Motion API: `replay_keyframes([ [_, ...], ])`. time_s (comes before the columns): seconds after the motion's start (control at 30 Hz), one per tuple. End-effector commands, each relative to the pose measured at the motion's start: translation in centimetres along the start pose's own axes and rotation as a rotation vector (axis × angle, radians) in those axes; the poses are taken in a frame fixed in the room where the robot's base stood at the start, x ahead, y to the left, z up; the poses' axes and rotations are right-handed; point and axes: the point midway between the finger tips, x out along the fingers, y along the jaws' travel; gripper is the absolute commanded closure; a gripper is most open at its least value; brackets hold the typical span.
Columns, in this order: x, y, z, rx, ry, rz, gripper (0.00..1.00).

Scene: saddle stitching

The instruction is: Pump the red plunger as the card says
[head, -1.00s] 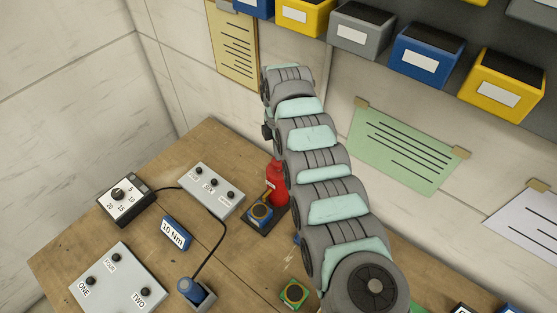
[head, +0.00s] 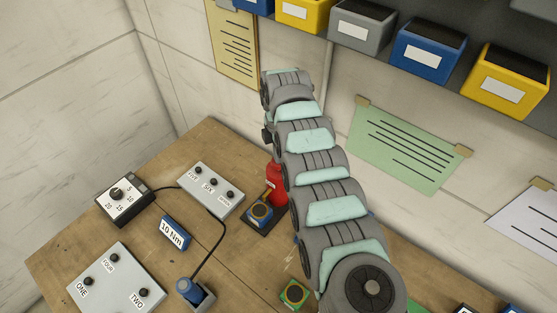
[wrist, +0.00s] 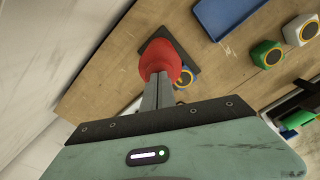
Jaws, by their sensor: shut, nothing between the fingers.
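The red plunger (head: 276,186) stands on a dark base plate (head: 262,224) on the wooden bench, partly hidden behind my arm in the head view. In the wrist view its rounded red top (wrist: 160,56) is just beyond the fingertips. My gripper (wrist: 158,82) is shut with nothing held, and its tips overlap the red top in the picture. I cannot tell whether they touch it. My gripper is hidden in the head view. A small blue-edged card (head: 173,233) reads "10 Nm". Lined sheets hang on the wall, their text unreadable, among them a green one (head: 410,148).
A grey button box (head: 210,190), a dial box (head: 122,200) and a larger button panel (head: 116,284) sit left of the plunger. A blue-topped holder (head: 195,292) and a green block (head: 294,293) lie nearer. Coloured bins (head: 428,52) line the wall above.

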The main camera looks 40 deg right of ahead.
Motion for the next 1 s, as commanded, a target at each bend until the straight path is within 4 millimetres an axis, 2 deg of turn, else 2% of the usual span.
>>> replay_keyframes([
  [0.23,1.1,0.0,0.0,0.0,0.0,-0.001,1.0],
  [0.47,0.9,0.0,0.0,0.0,0.0,-0.001,1.0],
  [1.0,-3.1,-0.1,0.1,0.002,0.001,-0.002,1.0],
])
